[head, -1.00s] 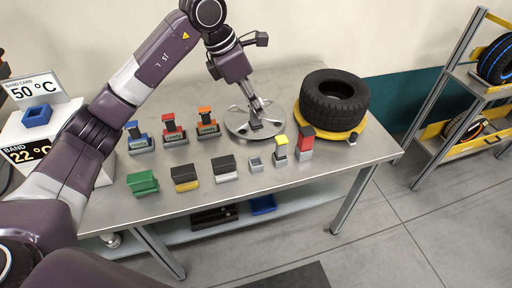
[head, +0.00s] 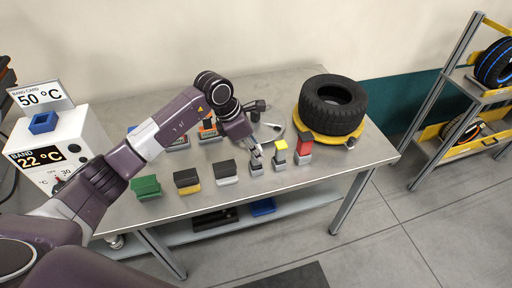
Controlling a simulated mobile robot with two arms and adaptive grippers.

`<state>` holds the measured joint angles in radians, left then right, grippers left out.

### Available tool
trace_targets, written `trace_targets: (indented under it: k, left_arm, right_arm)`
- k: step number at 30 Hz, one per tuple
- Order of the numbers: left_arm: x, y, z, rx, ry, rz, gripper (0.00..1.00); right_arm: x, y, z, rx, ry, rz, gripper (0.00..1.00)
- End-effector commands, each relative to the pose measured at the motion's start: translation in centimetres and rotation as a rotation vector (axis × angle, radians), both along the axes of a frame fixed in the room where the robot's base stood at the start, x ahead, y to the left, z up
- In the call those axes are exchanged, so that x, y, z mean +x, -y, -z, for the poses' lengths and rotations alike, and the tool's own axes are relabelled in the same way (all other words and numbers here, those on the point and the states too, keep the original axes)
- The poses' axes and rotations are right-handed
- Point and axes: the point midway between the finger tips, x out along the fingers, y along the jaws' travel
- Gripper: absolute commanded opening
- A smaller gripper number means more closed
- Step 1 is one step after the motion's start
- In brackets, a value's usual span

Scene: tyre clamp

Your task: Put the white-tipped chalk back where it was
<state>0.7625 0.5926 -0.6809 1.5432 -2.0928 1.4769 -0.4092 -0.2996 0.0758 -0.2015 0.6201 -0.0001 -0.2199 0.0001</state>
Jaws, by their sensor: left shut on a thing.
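My left gripper (head: 257,150) is at the front of the steel table, right over the leftmost small grey holder (head: 256,169). It is shut on the white-tipped chalk, which is mostly hidden between the fingers; only a small pale bit shows. I cannot tell whether its lower end is inside the holder or just above it. To the right, a yellow-topped chalk (head: 281,146) and a red-topped chalk (head: 306,137) stand upright in similar grey holders. My right gripper is not in view.
A tyre (head: 333,100) lies on a yellow base. A metal disc (head: 273,122) is partly behind my arm. Green (head: 146,187), black-yellow (head: 187,181) and black-white (head: 226,172) blocks stand left of the holder. A 22 °C display box (head: 80,130) is at left.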

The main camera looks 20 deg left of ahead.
Motion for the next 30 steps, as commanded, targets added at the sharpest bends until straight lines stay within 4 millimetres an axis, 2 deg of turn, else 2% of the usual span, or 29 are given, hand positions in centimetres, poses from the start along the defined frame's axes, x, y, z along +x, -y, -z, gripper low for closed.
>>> trace_targets:
  k: [12, 13, 17, 26, 30]
  left_arm:
    - [0.0, 0.0, 0.8, 0.000, 0.000, 0.000, 0.00]
    - [0.0, 0.0, 0.7, 0.000, 0.000, -0.001, 0.25]
    - [0.0, 0.0, 0.6, 0.000, 0.000, 0.000, 0.39]
    - [0.0, 0.0, 0.5, 0.000, 0.000, 0.000, 0.39]
    - [0.0, 0.0, -0.4, -0.001, -0.001, 0.000, 0.39]
  right_arm:
    - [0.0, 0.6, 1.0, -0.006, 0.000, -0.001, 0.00]
    - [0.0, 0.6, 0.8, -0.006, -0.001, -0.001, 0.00]
    - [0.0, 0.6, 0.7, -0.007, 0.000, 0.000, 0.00]
    - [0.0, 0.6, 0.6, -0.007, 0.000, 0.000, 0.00]
    - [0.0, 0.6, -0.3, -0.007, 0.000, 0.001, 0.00]
